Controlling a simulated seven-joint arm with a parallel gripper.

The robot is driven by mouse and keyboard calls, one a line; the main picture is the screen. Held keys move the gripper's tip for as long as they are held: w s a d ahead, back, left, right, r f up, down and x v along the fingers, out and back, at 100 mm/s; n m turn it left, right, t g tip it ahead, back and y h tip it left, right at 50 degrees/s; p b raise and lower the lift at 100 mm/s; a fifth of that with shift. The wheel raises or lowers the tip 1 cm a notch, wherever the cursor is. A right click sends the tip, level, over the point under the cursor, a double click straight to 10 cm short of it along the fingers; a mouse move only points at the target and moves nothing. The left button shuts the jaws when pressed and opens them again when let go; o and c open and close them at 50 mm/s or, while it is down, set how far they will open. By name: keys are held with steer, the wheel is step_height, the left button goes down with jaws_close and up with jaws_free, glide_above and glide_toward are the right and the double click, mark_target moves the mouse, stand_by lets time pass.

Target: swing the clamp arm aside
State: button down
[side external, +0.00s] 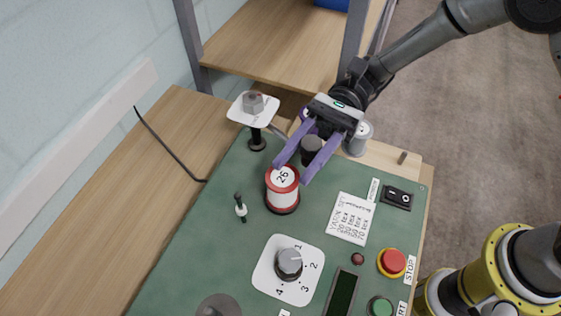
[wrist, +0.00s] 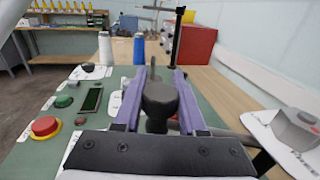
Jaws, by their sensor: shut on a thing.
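My gripper (side external: 294,172) has two purple fingers and is shut on a dark round knob (side external: 312,148), apparently the handle of the clamp arm. In the wrist view the knob (wrist: 159,98) sits between the fingers (wrist: 156,82). A grey rod, apparently part of the clamp arm (wrist: 238,138), runs to the right behind the gripper's base. Most of the arm is hidden by my gripper. A red and white spool marked 26 (side external: 283,187) stands upright on the green panel, just in front of the fingertips.
A black post with a white plate and grey nut (side external: 253,103) stands left of my gripper. A small toggle (side external: 240,208), a rotary dial (side external: 288,264), a red stop button (side external: 391,262) and a rocker switch (side external: 397,198) are on the panel. A grey cylinder (side external: 357,139) stands behind my gripper.

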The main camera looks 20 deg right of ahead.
steer(key=d+n+g+h, duration=0.1)
steer(key=w+d+n+g+h, duration=0.1)
steer(key=g, duration=0.1)
steer(key=shift+d, duration=0.4)
steer(key=shift+w+d+n+g+h, duration=0.3)
steer(key=shift+d+n+g+h, duration=0.3)
steer(key=shift+n+h, duration=0.15)
steer(key=shift+w+d+n+g+h, duration=0.25)
steer(key=shift+d+n+g+h, duration=0.35)
steer(key=shift+h, duration=0.25)
steer(key=shift+c, duration=2.4)
jaws_free()
steer(key=shift+a, duration=0.1)
